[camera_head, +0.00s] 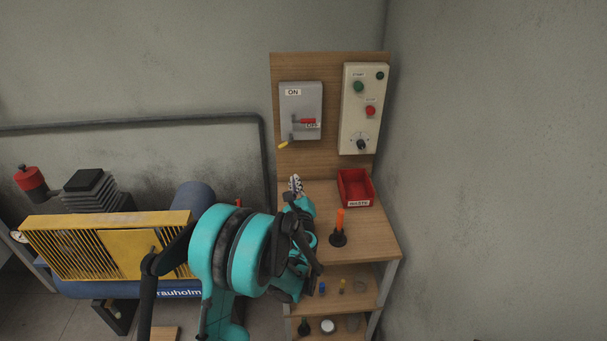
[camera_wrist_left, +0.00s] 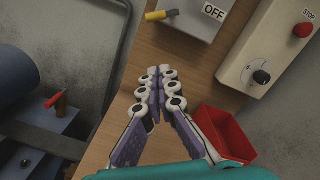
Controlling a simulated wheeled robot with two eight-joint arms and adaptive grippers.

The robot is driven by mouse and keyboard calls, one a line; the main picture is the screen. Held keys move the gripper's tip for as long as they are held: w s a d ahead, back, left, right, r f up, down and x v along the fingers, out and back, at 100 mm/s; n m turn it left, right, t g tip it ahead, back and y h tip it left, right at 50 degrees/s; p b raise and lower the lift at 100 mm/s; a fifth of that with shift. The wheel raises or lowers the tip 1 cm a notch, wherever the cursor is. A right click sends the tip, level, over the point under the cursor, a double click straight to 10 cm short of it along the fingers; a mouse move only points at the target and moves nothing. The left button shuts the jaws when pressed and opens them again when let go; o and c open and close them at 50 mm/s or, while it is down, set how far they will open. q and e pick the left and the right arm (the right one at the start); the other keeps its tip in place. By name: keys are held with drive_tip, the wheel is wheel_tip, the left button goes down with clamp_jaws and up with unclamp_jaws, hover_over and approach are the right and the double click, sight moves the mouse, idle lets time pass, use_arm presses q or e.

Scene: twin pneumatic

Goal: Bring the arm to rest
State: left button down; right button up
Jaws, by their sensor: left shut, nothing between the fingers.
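My left arm, teal and black, reaches in from the lower left of the head view. Its gripper (camera_head: 296,185) is over the left part of the wooden bench, below the grey switch box, and mostly hidden by my wrist. In the left wrist view the two grey and purple fingers of my left gripper (camera_wrist_left: 160,78) meet at their tips, shut and empty. The fingertips point toward the wooden back panel, short of the grey switch box (camera_wrist_left: 188,17). My right gripper is not in view.
The grey switch box (camera_head: 301,110) has a red lever and a yellow handle. A control box (camera_head: 364,108) hangs beside it. A red bin (camera_head: 355,187) and an orange-handled tool (camera_head: 339,228) stand on the bench (camera_head: 376,237). A yellow and blue compressor (camera_head: 120,248) stands left.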

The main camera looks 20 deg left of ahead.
use_arm(q)
drive_tip(key=s+r+n+g, duration=0.4)
drive_tip(key=s+n+g, duration=0.1)
drive_tip(key=s+n, duration=0.8)
drive_tip(key=s+d+f+n+g+h, duration=0.1)
drive_tip(key=s+d+f+n+h, duration=0.1)
drive_tip(key=s, duration=0.5)
drive_tip(key=s+d+f+n+g+h, duration=0.2)
drive_tip(key=s+d+n+h, duration=0.1)
drive_tip(key=s+d+n, duration=0.2)
drive_tip(key=s+d+f+n+g+h, duration=0.1)
drive_tip(key=s+d+f+n+h, duration=0.2)
drive_tip(key=s+d, duration=0.3)
drive_tip(key=s, duration=0.3)
drive_tip(key=shift+s+n, duration=0.25)
drive_tip(key=shift+n, duration=0.05)
